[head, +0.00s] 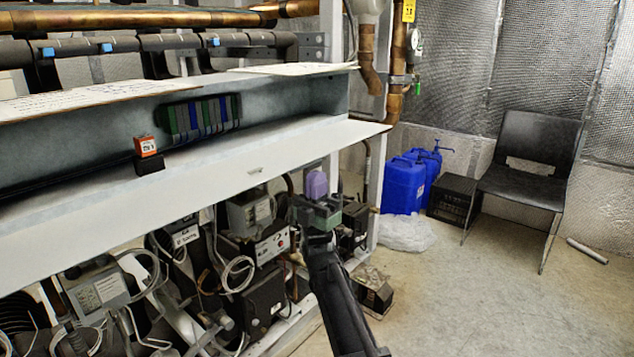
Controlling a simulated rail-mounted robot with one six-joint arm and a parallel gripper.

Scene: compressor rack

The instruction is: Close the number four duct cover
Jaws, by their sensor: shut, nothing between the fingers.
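A long grey-white duct (290,98) runs along the front of the rack and its inside is in view. Colored blocks (200,117) show on its back wall. A long white panel (215,165) slopes out below the opening, with a small tab near its lower edge. Flat pieces with handwriting (70,97) lie along the top edge. I cannot read a number four on any of them. My gripper (317,184) is shut and empty, just beyond the panel's lower edge at its right part. I cannot tell whether it touches the panel.
A small orange-and-black device (148,155) sits at the opening. Compressors and cables (240,250) fill the rack below. Copper pipes (395,60) stand at the right end. Blue canisters (405,182) and a black chair (530,165) stand by the wall.

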